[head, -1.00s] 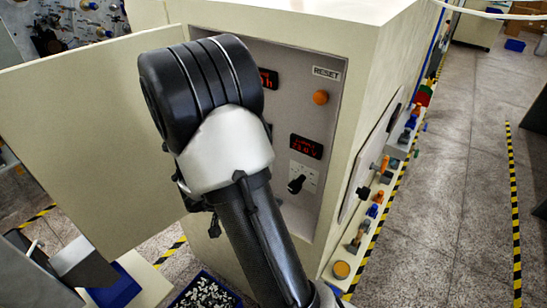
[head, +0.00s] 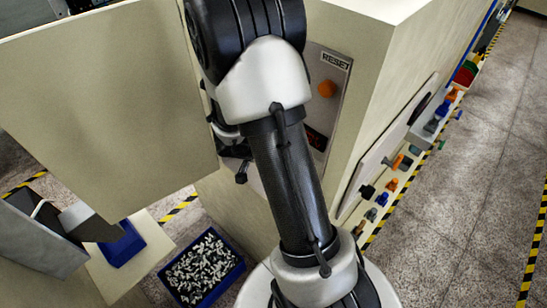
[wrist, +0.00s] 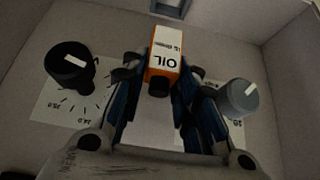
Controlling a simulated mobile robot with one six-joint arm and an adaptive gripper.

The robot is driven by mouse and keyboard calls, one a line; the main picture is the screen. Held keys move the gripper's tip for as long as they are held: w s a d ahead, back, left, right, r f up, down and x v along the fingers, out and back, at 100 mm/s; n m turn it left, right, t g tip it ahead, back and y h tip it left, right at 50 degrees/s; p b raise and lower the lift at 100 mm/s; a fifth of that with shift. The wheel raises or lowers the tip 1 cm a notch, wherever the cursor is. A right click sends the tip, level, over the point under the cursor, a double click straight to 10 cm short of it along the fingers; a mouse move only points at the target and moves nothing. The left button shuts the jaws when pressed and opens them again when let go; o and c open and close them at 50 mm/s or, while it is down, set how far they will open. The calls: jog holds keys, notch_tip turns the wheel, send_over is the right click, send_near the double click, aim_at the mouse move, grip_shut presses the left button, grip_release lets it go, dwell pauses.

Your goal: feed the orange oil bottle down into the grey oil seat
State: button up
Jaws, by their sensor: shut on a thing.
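The orange oil bottle (wrist: 165,52) has a white label reading OIL. In the wrist view it stands out between the two fingers of my gripper (wrist: 158,88), which is shut on it near its dark end. A grey bracket-like part (wrist: 171,8) shows at the top edge of the wrist view, beyond the bottle and apart from it; it may be the grey oil seat, but it is cut off. In the head view my arm hides the bottle and most of the gripper.
A black knob (wrist: 70,64) and a grey knob (wrist: 238,98) flank my gripper inside the recessed panel. An open cabinet door (head: 110,110) stands left of the arm. A blue bin of small parts (head: 203,268) sits below. An orange button (head: 327,88) is right of the arm.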

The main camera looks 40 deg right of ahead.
jog(key=shift+f+b, duration=1.95)
jog(key=shift+f, duration=0.95)
jog(key=shift+p, duration=1)
jog(key=shift+f+b, duration=0.9)
jog(key=shift+f, duration=0.6)
jog(key=o, duration=1.1)
jog(key=v, duration=1.2)
